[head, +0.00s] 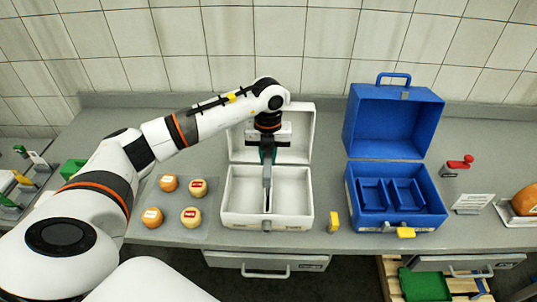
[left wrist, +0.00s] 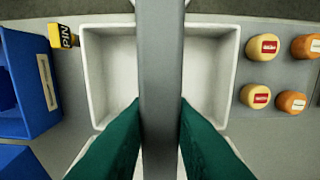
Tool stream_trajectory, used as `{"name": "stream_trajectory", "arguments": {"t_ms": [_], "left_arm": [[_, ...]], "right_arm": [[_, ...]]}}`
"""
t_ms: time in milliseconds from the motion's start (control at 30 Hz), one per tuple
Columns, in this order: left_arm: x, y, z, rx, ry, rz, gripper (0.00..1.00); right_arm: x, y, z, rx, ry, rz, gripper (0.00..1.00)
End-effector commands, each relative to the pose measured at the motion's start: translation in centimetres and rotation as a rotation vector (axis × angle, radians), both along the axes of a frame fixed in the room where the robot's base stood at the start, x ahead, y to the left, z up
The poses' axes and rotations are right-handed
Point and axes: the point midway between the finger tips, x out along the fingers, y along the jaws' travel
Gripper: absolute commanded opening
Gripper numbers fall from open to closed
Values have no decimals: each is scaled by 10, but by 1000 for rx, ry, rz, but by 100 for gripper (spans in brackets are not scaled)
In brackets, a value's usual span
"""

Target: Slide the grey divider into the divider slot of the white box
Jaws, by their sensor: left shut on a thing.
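The white box (head: 231,215) stands open on the counter, its lid (head: 295,120) raised at the back. The grey divider (head: 267,177) is upright and edge-on at the middle of the box's width. My left gripper (head: 267,156) is shut on it from above. In the left wrist view the divider (left wrist: 161,60) runs between the green fingers, with the white box (left wrist: 232,50) below on both sides. The slot is hidden behind the divider. I cannot tell how far the divider's lower edge reaches into the box. My right gripper is not in view.
A blue box (head: 388,215) with an open lid stands to the right, with a yellow tag (head: 333,221) between the boxes. A red-handled tool (head: 460,161) lies farther right. The tiled wall is behind.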

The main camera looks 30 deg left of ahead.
Motion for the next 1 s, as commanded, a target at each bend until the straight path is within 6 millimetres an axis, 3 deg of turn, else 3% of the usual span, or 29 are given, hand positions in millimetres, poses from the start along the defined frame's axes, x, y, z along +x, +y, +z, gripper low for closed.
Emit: {"name": "stream_trajectory", "arguments": {"t_ms": [267, 800, 1000], "left_arm": [[0, 0, -8, -1, 1, -1, 0], [0, 0, -55, -1, -1, -2, 0], [0, 0, -58, -1, -1, -2, 0]], "right_arm": [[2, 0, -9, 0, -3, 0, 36], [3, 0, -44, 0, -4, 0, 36], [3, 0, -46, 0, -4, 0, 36]]}}
